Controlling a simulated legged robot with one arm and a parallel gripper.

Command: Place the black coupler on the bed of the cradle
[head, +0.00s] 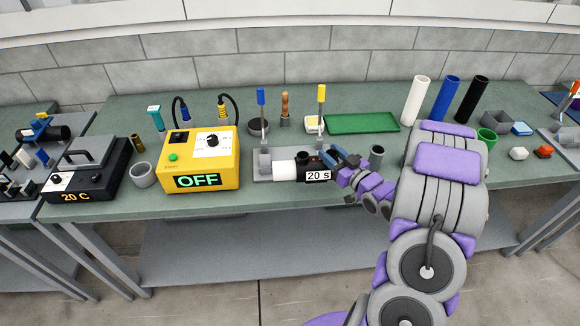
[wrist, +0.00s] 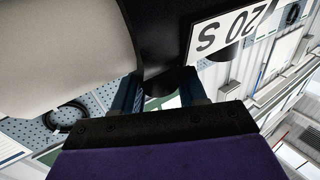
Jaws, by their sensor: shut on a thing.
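The black coupler (head: 303,158) is a dark cylindrical piece with a white "20 S" label, at the cradle's right part. It fills the top of the wrist view (wrist: 165,35). My gripper (head: 338,158) is at its right side, shut on it; the blue fingers show below it in the wrist view (wrist: 160,95). A white pipe (head: 285,171) lies directly left of the coupler, in line with it; I cannot tell if they are joined. The grey cradle (head: 262,165) has upright levers with blue and yellow handles. Whether the coupler touches the bed is hidden.
A yellow control box (head: 225,165) reading OFF and a grey cup (head: 142,175) stand left of the cradle. A green tray (head: 362,123) lies behind right. A grey cup (head: 376,155) is close right of my gripper. White (head: 415,100), blue (head: 443,98) and black (head: 471,98) cylinders stand behind my arm.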

